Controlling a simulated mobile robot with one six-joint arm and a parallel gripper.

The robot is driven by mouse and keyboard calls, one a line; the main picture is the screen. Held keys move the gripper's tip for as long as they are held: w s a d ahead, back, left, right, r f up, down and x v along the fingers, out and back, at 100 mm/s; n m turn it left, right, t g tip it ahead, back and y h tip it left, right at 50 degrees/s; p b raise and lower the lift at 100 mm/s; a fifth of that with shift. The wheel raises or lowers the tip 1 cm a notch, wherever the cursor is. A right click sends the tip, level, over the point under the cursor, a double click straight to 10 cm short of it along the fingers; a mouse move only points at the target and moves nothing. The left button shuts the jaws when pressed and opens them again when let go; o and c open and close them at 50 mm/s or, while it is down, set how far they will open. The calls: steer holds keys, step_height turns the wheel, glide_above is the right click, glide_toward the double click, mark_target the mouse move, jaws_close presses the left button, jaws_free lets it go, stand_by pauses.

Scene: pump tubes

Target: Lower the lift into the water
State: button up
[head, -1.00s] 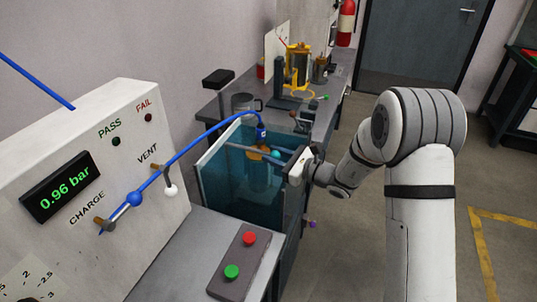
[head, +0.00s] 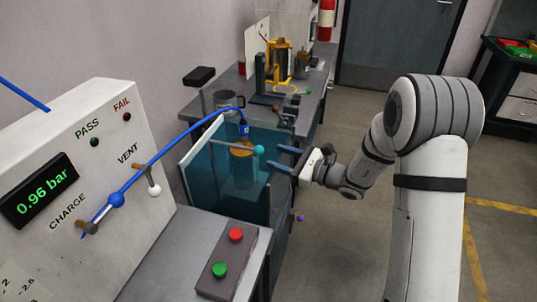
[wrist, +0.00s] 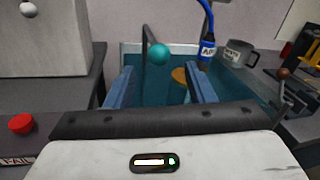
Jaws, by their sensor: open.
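The water tank (head: 200,180) stands in the middle of the head view, with blue-tinted walls and water. A teal ball knob (head: 259,149) on a grey rod sticks out over its right side; it also shows in the wrist view (wrist: 159,54). An orange-topped cylinder (head: 242,152) is inside the tank below a blue hose connector (head: 244,129). My gripper (head: 280,159) is open and empty, just right of the knob. In the wrist view my gripper (wrist: 158,75) has its fingers pointing at the knob, which appears beyond the gap. The cylinder's lower part is blurred by the tinted tank.
A panel (head: 130,130) reading 0.96 bar stands at left, with CHARGE and VENT levers. A button box with a red button (head: 236,235) and a green button (head: 220,270) is in front. A grey mug (head: 228,101) stands behind the tank. Floor at right is clear.

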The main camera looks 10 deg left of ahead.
steer(key=shift+s+d, duration=0.1)
steer(key=shift+d, duration=0.25)
